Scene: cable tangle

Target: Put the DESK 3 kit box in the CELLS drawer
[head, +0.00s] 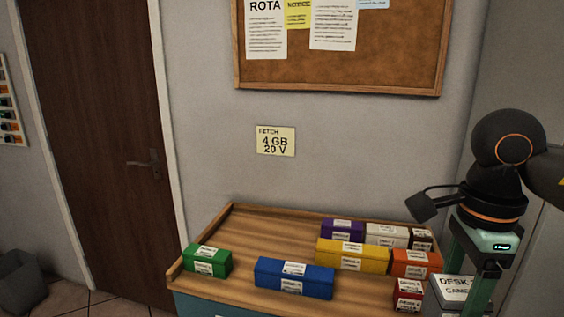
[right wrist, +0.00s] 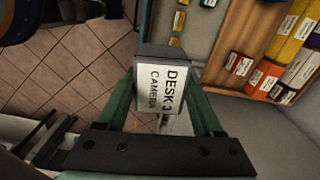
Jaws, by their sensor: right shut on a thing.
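The DESK 3 kit box (head: 455,292) is grey with a white label reading "DESK 3 CAMERA". It is at the lower right of the head view, in front of the cabinet's right end. My right gripper (head: 478,290) is shut on it. In the right wrist view the DESK 3 kit box (right wrist: 166,84) sits between the two green fingers, label facing the camera. The floor shows beyond it. No drawer marked CELLS can be read in either view; only a strip of the teal cabinet front (head: 200,304) shows. My left gripper is not in view.
A wooden cabinet top (head: 235,236) with a raised rim holds several coloured labelled boxes, including a green box (head: 207,260), a blue box (head: 294,278) and a yellow box (head: 352,255). Its left rear is bare. A brown door (head: 95,120) stands left, a bin (head: 20,281) beside it.

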